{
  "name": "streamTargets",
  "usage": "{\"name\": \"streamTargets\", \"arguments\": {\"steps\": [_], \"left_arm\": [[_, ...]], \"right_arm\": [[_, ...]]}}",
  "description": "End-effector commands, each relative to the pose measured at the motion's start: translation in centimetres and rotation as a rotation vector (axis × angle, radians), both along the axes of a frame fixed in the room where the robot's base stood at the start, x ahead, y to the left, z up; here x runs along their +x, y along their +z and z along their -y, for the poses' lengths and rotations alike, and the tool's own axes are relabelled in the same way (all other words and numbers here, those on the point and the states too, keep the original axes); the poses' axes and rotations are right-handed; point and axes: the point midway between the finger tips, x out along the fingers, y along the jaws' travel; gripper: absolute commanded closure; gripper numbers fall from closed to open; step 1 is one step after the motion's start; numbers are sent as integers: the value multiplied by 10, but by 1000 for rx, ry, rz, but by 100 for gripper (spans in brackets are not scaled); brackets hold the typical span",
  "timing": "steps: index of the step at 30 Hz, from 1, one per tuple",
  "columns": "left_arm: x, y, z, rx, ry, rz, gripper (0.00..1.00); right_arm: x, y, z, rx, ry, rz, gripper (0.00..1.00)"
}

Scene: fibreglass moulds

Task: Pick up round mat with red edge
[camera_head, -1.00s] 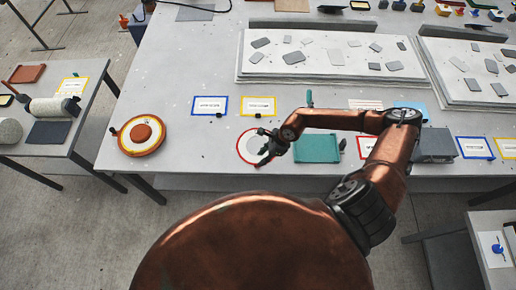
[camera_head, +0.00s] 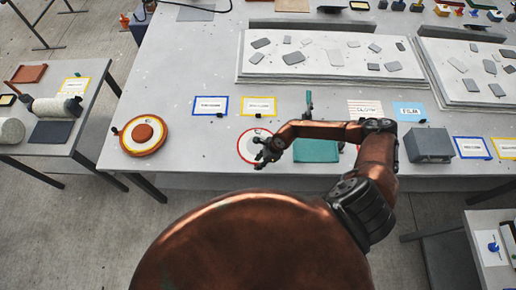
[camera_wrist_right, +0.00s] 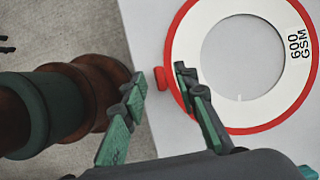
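The round mat with a red edge (camera_head: 244,140) lies flat near the front edge of the grey table. In the right wrist view the mat (camera_wrist_right: 298,116) is a white ring with a red rim, a grey middle and the print "600 GSM". A small red tab (camera_wrist_right: 160,77) sticks out from its rim. My right gripper (camera_head: 261,158) is at the mat's front right side in the head view. In the wrist view its two green fingers (camera_wrist_right: 160,84) are apart, on either side of the tab, with nothing clearly gripped. My left gripper is out of view.
A teal sheet (camera_head: 316,151) lies right of the mat, partly under my forearm. An orange-and-white round disc (camera_head: 143,135) lies to the left. Framed cards (camera_head: 210,105) lie behind. A grey box (camera_head: 428,145) stands at the right. Table between disc and mat is mostly clear.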

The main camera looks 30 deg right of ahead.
Motion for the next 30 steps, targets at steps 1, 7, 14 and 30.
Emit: {"name": "streamTargets", "arguments": {"steps": [1,7,14,30], "left_arm": [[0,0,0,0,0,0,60],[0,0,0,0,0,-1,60],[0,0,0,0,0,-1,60],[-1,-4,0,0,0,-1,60]], "right_arm": [[0,0,0,0,0,0,77],[0,0,0,0,0,0,91],[0,0,0,0,-1,0,100],[1,7,0,1,0,2,100]]}}
